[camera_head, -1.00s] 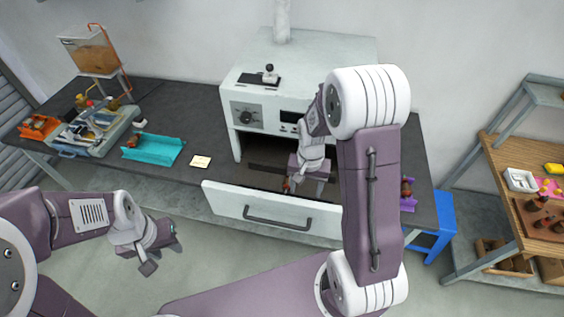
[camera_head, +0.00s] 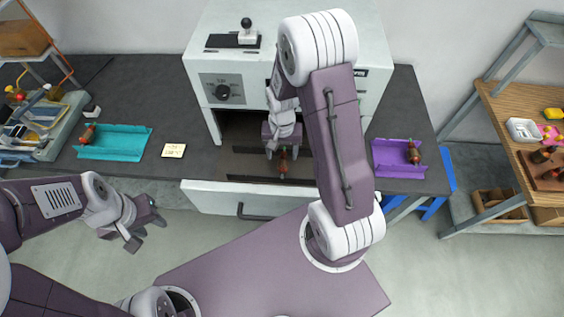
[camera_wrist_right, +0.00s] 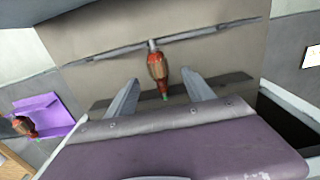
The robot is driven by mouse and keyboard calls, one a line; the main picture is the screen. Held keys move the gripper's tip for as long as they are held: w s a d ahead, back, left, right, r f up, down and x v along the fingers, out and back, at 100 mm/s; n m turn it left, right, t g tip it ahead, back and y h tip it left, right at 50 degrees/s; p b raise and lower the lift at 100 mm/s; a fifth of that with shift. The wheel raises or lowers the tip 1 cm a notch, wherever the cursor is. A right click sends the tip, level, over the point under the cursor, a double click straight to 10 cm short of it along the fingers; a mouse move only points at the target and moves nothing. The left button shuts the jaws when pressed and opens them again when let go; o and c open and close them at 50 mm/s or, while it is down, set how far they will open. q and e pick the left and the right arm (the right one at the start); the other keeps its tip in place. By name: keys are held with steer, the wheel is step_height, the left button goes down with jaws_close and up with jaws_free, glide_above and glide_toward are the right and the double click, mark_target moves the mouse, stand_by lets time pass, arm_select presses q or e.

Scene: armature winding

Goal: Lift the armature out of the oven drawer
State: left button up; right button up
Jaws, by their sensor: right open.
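The armature (camera_head: 283,165), a dark red-brown piece with a thin shaft, is in the open oven drawer (camera_head: 210,196). My right gripper (camera_head: 283,152) is over the drawer, close to the armature. In the right wrist view, the two fingers of this gripper (camera_wrist_right: 160,80) are spread, with the armature (camera_wrist_right: 157,66) showing between and just beyond their tips. Neither finger visibly touches it. My left gripper (camera_head: 147,229) is open and empty in front of the table, left of the drawer.
The white oven (camera_head: 230,115) stands behind the drawer. A teal tray (camera_head: 115,143) is on the left; a purple tray (camera_head: 385,152) with another armature (camera_head: 413,153) is on the right. A pale note (camera_head: 174,150) lies left of the drawer. A wooden table (camera_head: 510,125) stands far right.

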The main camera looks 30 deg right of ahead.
mark_target(283, 161)
steer(key=shift+s+f, duration=0.1)
steer(key=shift+f, duration=0.45)
steer(key=f, duration=0.2)
steer(key=f+p, duration=0.1)
steer(key=f, duration=0.1)
steer(key=shift+d+f, duration=0.2)
steer(key=shift+f, duration=0.45)
jaws_close()
